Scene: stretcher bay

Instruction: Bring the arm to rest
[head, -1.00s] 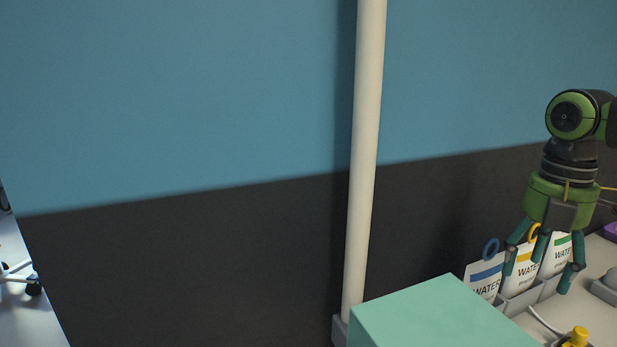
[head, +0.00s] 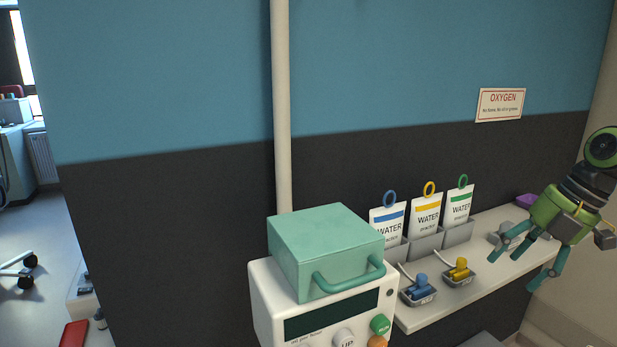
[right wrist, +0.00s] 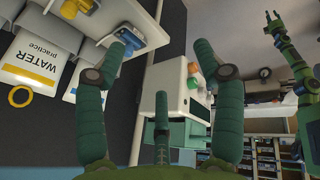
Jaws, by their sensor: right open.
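My right gripper (head: 522,268) is at the right of the head view, over the right part of the wall shelf, right of the water pouches. Its teal fingers are spread and hold nothing, pointing down and to the left. In the right wrist view the fingers of my right gripper (right wrist: 160,85) are wide apart with nothing between them. A green arm (right wrist: 295,65), which looks like my left one, stands at the right of that view; whether its gripper is open is too small to tell.
A shelf (head: 440,305) bears water pouches with a blue ring (head: 388,225), a yellow ring (head: 427,217) and a green ring (head: 459,207). Blue (head: 420,284) and yellow (head: 459,269) fittings sit in front. A white machine (head: 268,300) with a teal box (head: 320,235) stands left.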

